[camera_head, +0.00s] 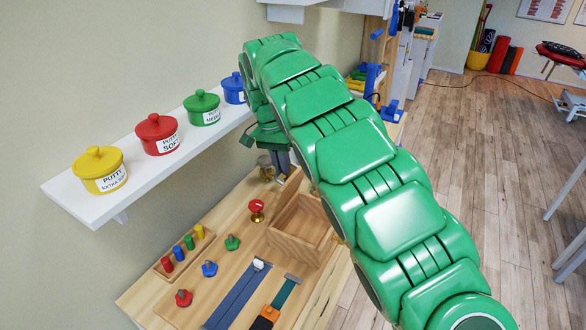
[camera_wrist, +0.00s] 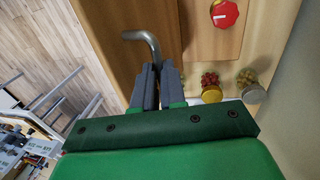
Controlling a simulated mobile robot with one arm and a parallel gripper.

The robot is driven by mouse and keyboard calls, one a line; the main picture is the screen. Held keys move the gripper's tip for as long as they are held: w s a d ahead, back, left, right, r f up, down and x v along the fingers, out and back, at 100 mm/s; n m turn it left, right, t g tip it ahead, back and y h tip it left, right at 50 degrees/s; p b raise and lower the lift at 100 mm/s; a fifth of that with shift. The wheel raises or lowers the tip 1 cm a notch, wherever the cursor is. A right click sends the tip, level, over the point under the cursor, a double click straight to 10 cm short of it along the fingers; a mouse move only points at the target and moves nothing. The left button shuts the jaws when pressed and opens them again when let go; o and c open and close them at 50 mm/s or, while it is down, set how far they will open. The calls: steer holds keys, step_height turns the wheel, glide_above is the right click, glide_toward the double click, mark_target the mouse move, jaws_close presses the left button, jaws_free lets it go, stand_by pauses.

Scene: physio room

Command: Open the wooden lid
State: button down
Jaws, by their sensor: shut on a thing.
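A square wooden box or frame (camera_head: 300,222) with raised sides is on the wooden board in the head view, partly behind my green arm. In the wrist view a flat wooden panel (camera_wrist: 208,35) lies beyond my fingers. A bent grey metal bar (camera_wrist: 143,40) runs down to the grey fingertips of my gripper (camera_wrist: 157,72), which look closed around its lower end. The far end of the bar curves away to the left. In the head view my gripper (camera_head: 281,155) is small near the back of the board. I cannot tell from these views how far the lid stands open.
A red knob (camera_wrist: 225,14) and jars of red (camera_wrist: 210,84) and yellow beads (camera_wrist: 249,85) are close to my gripper. Pegs, coloured knobs and straps (camera_head: 240,293) occupy the board's front. A white shelf (camera_head: 140,180) with putty pots hangs at left.

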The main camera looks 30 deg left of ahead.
steer(key=shift+s+a+f, duration=0.1)
steer(key=shift+a+f, duration=0.15)
steer(key=shift+a, duration=0.65)
steer(key=shift+s+a+f, duration=0.1)
steer(key=shift+a+f, duration=0.1)
steer(key=shift+a, duration=0.65)
steer(key=shift+w, duration=0.1)
steer(key=c, duration=1.2)
jaws_free()
steer(key=shift+r, duration=0.1)
steer(key=shift+w+r, duration=0.1)
